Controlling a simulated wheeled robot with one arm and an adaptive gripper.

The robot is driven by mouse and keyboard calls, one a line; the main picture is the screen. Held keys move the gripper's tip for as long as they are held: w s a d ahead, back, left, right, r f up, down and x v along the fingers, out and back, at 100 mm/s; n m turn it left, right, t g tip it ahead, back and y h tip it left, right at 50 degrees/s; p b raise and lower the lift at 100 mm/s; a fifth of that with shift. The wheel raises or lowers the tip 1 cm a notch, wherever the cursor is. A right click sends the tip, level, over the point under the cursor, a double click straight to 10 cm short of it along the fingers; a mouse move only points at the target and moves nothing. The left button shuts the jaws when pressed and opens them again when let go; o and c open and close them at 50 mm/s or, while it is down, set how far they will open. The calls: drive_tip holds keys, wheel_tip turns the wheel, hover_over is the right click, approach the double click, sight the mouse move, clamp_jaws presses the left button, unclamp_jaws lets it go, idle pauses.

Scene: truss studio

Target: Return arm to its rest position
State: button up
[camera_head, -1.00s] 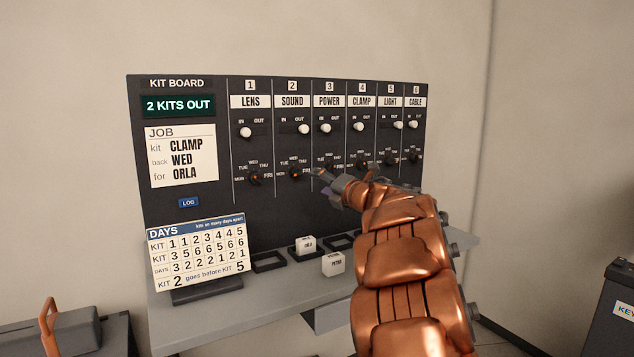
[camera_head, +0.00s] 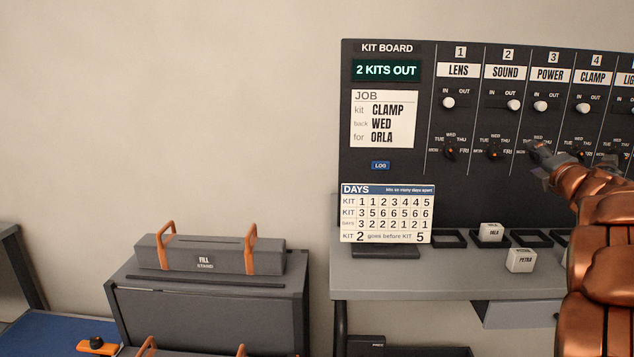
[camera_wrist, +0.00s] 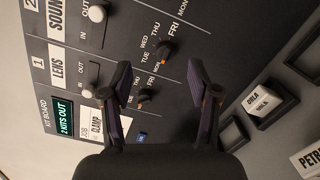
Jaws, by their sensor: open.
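My copper-coloured arm rises at the right edge of the head view, with my gripper (camera_head: 541,160) in front of the kit board (camera_head: 385,215), near the dials under POWER. In the wrist view my gripper (camera_wrist: 165,95) is open, its two dark fingers with purple pads spread and nothing between them. Past the fingers the LENS dial (camera_wrist: 147,97) and the SOUND dial (camera_wrist: 166,50) show, apart from the pads as far as I can tell. The right end of the board is cut off in the head view.
A shelf (camera_head: 450,281) below the board holds a DAYS card (camera_head: 387,213), an ORLA block (camera_head: 491,232) in a slot and a PETRA block (camera_head: 520,260) in front. A grey case with orange handles (camera_head: 210,254) sits on a cabinet at the left. A blue surface (camera_head: 50,335) is at lower left.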

drive_tip(key=s+a+f+m+g+p, duration=0.2)
drive_tip(key=s+a+f+m+g, duration=0.3)
drive_tip(key=s+a+f+m, duration=0.45)
drive_tip(key=s+a+f+m+g+p, duration=0.1)
drive_tip(key=s+a+f+m+g, duration=0.5)
drive_tip(key=s, duration=0.6)
drive_tip(key=s+a+f+m+g+p, duration=0.2)
drive_tip(key=s+a+f+m+g, duration=0.3)
drive_tip(key=s+a, duration=0.5)
drive_tip(key=s+a+f+g+y, duration=0.1)
drive_tip(key=s+a, duration=0.3)
drive_tip(key=s, duration=0.4)
drive_tip(key=s+a+f+g+y+p, duration=0.1)
drive_tip(key=s+a+f+g+y, duration=0.1)
drive_tip(key=s+a, duration=0.3)
drive_tip(key=s+f, duration=0.1)
drive_tip(key=s, duration=0.2)
drive_tip(key=shift+f+g, duration=0.2)
drive_tip(key=shift+g, duration=0.2)
drive_tip(key=shift+a, duration=0.1)
drive_tip(key=shift+c, duration=0.2)
